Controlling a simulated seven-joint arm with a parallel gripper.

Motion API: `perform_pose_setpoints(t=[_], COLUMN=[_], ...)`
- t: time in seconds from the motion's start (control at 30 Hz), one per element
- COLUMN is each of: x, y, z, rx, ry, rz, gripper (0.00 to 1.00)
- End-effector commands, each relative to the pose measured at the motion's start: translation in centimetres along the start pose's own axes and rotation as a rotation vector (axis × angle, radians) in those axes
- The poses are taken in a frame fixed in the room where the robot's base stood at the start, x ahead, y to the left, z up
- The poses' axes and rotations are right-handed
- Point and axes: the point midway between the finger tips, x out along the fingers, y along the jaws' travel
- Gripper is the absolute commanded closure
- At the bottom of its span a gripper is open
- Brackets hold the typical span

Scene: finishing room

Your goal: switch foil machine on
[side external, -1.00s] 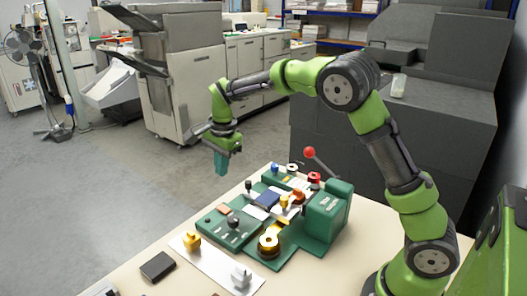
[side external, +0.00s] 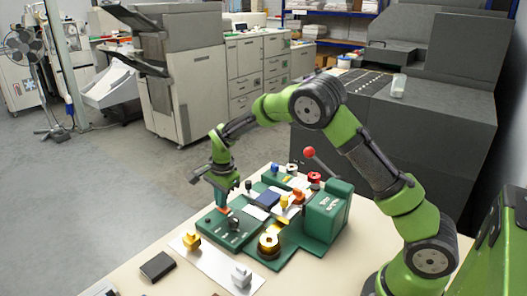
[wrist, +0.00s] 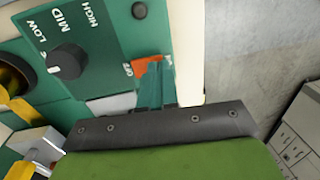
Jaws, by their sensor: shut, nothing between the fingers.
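The foil machine (side external: 325,215) is green and stands on the table, with a flat control panel at its left end. An orange switch (side external: 224,210) sits on that panel; it also shows in the wrist view (wrist: 139,66), partly covered by my fingers. My gripper (side external: 222,201) is shut and empty, pointing down at the switch. In the wrist view its teal fingertips (wrist: 155,68) overlap the switch; I cannot tell whether they touch it. A black dial (wrist: 67,62) marked LOW, MID and HIGH is beside the switch.
A red-knobbed lever (side external: 309,152) stands up at the machine's back. A gold roll (side external: 268,242) is at its front. The space left of the panel is clear.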

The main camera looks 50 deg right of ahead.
Motion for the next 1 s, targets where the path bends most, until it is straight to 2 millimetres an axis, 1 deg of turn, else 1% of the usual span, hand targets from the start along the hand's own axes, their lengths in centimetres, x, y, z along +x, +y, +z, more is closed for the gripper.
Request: perform_pose_setpoints(t=[0.07,0.17,0.4,0.8,1.0], x=[0.0,0.6,0.6,0.0,-0.1], y=[0.0,-0.1,0.0,1.4,1.5], z=[0.0,0.0,0.0,0.0,0.0], rx=[0.000,0.000,0.000,0.000,0.000], ry=[0.000,0.000,0.000,0.001,0.001], rz=[0.000,0.002,0.004,0.005,0.003], gripper=[1.00,1.00,1.00,1.00,1.00])
